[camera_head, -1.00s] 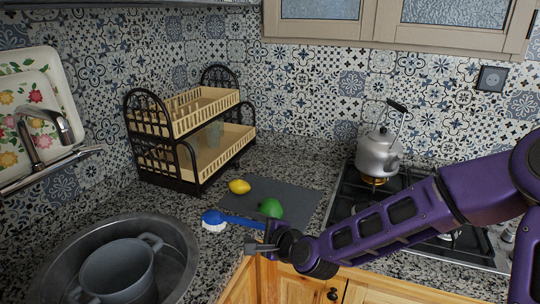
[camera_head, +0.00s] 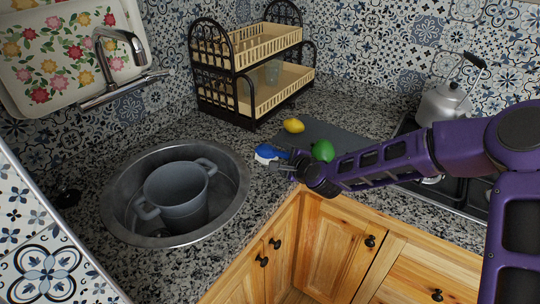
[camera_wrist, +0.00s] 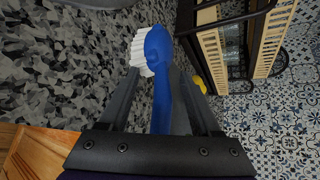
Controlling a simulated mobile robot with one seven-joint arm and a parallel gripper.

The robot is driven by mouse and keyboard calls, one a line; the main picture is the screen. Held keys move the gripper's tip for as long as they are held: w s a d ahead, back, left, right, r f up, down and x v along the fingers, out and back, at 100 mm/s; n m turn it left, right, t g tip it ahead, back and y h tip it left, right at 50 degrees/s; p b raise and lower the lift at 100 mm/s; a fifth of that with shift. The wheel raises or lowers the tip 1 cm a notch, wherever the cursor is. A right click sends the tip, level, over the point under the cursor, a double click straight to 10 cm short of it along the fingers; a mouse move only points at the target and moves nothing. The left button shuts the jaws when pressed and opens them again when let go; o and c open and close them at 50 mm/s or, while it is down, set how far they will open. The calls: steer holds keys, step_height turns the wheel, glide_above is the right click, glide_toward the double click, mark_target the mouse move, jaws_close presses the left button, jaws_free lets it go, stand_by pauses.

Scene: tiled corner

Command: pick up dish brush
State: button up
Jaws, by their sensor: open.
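The dish brush (camera_head: 270,153) is blue with white bristles and lies on the granite counter, right of the sink. In the wrist view its blue head and handle (camera_wrist: 158,62) run lengthwise between my gripper's two fingers. My gripper (camera_head: 284,168) is open, at the brush in the head view, where it hides part of the handle. In the wrist view the fingers of my gripper (camera_wrist: 152,92) stand apart on either side of the handle. I cannot tell whether either finger touches it.
A lemon (camera_head: 293,125) and a lime (camera_head: 323,150) lie on a dark mat (camera_head: 345,140) near the brush. A steel sink (camera_head: 112,212) holds a grey pot (camera_head: 178,193). A dish rack (camera_head: 246,112) stands behind; a kettle (camera_head: 443,104) stands on the stove at right.

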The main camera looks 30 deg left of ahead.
jaws_close()
stand_by(0.3)
steer(key=shift+r, duration=0.1)
